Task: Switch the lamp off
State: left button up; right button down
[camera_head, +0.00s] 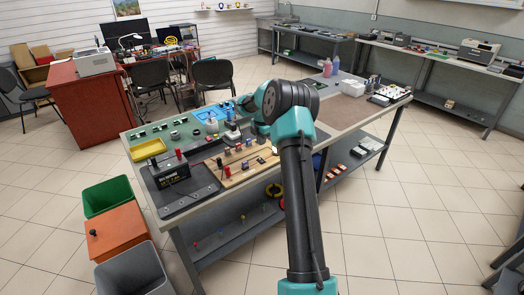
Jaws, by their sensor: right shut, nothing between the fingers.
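My right arm rises from the bottom and bends left over the workbench (215,192). My right gripper (243,104) is small and partly hidden by my own arm; it is shut and empty near the bench's back edge. A small grey-white device (232,133) with a knob stands on the bench just below it; I cannot tell whether they touch. My left gripper is out of view.
A black battery (169,170), a yellow tray (147,149) and a wooden board (240,168) with posts lie on the bench. Green (107,196), orange (117,232) and grey (133,272) bins stand on the floor at left. Floor at right is mostly clear.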

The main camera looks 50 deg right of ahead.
notch_tip(320, 180, up, 5)
send_over(260, 159)
jog(key=s, duration=0.1)
jog(key=shift+s+a+f, duration=0.1)
jog(key=shift+a+f, duration=0.05)
jog(key=shift+f, duration=0.05)
jog(key=shift+s+a+t, duration=0.1)
jog(key=shift+s+t, duration=0.2)
jog(key=shift+t, duration=0.2)
jog(key=f, duration=0.4)
jog(key=w+f, duration=0.1)
jog(key=f, duration=0.8)
jog(key=shift+w+d+f, duration=0.25)
jog(key=shift+w+f, duration=0.1)
jog(key=shift+f, duration=0.05)
